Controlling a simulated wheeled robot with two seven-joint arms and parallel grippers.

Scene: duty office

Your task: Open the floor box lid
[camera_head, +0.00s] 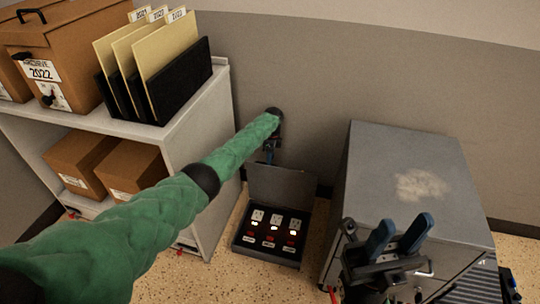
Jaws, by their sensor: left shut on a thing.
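The floor box (239,245) is a dark box on the speckled floor, between the shelf and the grey cabinet. Its lid (281,185) stands up along the back edge, so the box is open. Inside show several white sockets with lit red switches and labels. My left gripper (270,158) is at the top edge of the lid, at the end of the green-sleeved arm, and is shut on the lid. Its fingertips are small and partly hidden. My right gripper (400,228) has blue fingers held apart, empty, in front of the grey cabinet at lower right.
A light shelf unit (215,150) on the left holds cardboard boxes (60,55) and file folders (165,45). A grey metal cabinet (450,190) stands close on the right. A plain wall (310,80) is behind the box.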

